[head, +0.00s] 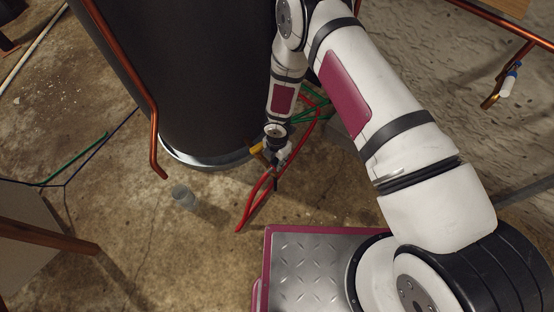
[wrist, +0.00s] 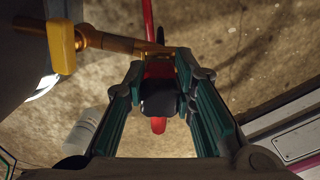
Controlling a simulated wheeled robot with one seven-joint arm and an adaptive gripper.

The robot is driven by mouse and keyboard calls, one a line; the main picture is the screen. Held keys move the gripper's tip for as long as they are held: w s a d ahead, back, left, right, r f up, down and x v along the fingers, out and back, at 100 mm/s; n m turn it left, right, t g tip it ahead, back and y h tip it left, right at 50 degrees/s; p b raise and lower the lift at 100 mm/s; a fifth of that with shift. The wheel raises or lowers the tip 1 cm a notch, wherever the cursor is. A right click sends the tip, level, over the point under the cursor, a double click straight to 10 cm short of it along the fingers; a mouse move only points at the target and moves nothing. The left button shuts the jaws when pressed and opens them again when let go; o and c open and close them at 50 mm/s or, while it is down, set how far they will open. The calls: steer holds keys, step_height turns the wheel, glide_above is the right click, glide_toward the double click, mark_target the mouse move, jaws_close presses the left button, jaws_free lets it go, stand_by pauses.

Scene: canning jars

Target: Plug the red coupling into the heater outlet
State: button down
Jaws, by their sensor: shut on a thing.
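My gripper (wrist: 160,72) is shut on the red coupling (wrist: 158,70), which sits between its teal fingers; a dark block covers part of the coupling. Red hose shows beyond the fingers at the top of the wrist view and below the dark block. The brass heater outlet (wrist: 112,43) with a yellow handle (wrist: 62,46) runs in from the left, just beyond the fingertips. I cannot tell whether coupling and outlet touch. In the head view my gripper (head: 277,165) is low beside the dark heater tank (head: 215,85), near the yellow handle (head: 256,147).
The red hose (head: 256,197) and green hoses (head: 312,112) lie on the floor by the tank. A clear jar (head: 183,196) stands at its front. A copper pipe (head: 143,85) runs down the tank's left side. A wooden-edged board (head: 45,237) is at left. Open concrete lies front left.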

steer(key=shift+f+b, duration=0.4)
steer(key=shift+f, duration=0.2)
steer(key=c, duration=1.6)
jaws_free()
steer(key=o, duration=0.6)
step_height(320, 180, up, 12)
steer(key=shift+r, duration=0.1)
